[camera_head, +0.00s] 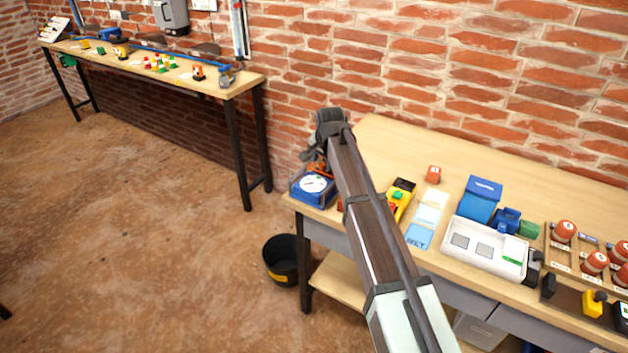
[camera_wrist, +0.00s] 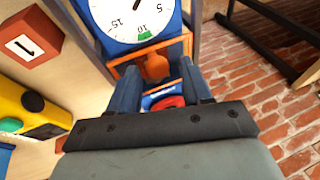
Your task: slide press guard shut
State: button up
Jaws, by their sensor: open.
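The press (camera_head: 301,196) is a blue box with a white dial at the left end of the near bench. In the wrist view its blue body (camera_wrist: 181,22) and dial (camera_wrist: 125,14) show at the top. The orange guard (camera_wrist: 122,66) is a frame with an orange knob (camera_wrist: 156,68) below the dial. My gripper (camera_wrist: 158,72) is open, with one finger on each side of the knob; I cannot tell if they touch it. Something red (camera_wrist: 168,101) shows between the fingers, partly hidden. In the head view my arm hides part of the press and guard.
A red numbered block (camera_wrist: 32,36) and a yellow device (camera_wrist: 30,108) lie beside the press. A white tray (camera_head: 485,263), a blue box (camera_head: 480,200) and red-topped weights (camera_head: 564,231) stand farther right. A black bucket (camera_head: 281,262) is on the floor.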

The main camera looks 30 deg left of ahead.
aim_at(323, 165)
jog(key=shift+r, duration=3.05)
